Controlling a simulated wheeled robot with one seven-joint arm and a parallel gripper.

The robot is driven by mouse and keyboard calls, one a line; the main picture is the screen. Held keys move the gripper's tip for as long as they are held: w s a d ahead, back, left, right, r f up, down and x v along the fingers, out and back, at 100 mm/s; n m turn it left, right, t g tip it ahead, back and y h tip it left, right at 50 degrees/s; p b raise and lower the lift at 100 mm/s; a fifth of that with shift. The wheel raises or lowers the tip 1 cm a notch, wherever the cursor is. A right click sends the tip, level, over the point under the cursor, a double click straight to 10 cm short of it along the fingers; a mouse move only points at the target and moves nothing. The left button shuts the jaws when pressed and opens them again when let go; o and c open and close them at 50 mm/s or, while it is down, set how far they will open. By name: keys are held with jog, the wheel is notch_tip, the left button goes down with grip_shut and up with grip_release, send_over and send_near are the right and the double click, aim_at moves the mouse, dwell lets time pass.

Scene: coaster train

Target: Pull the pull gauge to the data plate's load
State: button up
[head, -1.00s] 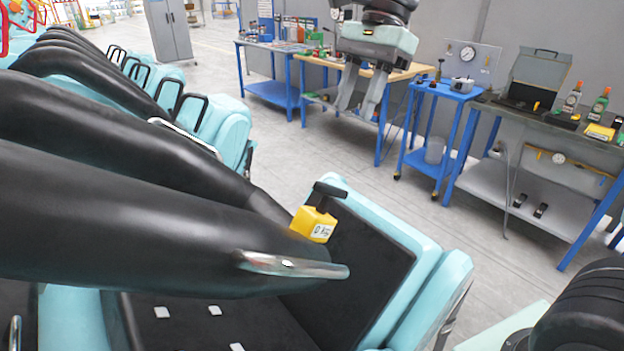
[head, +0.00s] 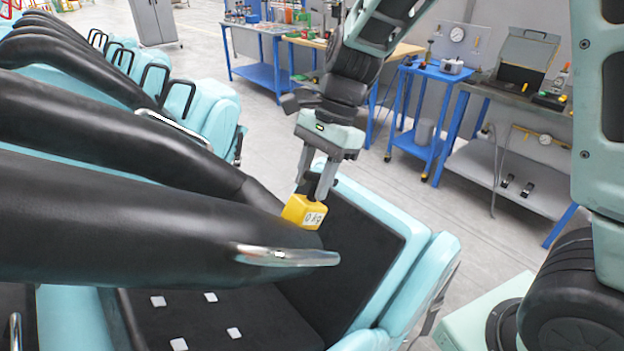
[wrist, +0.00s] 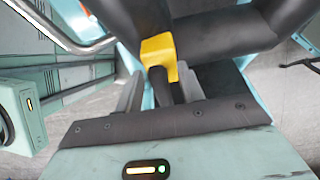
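The pull gauge (head: 303,212) is a yellow box with a small white display, which seems to read 0 kg. It sits at the end of the thick black restraint (head: 160,220) above the seat. My gripper (head: 315,182) points down over it. In the wrist view, the yellow gauge (wrist: 158,52) lies just beyond the fingers, and its dark handle (wrist: 160,85) stands between them. The fingers of my gripper (wrist: 161,92) are apart, one on each side of the handle, with small gaps showing. I cannot make out a data plate in either view.
A metal grab bar (head: 285,256) sticks out from the restraint just below the gauge. The turquoise seat (head: 395,215) stands close on the right. More restraints and seats run back to the left. A blue cart (head: 425,120) and workbenches stand behind, across open floor.

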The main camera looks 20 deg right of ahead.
jog(key=shift+s+a+f, duration=0.1)
jog(key=shift+a+f, duration=0.1)
jog(key=shift+f, duration=0.4)
grip_shut()
dwell(1.1)
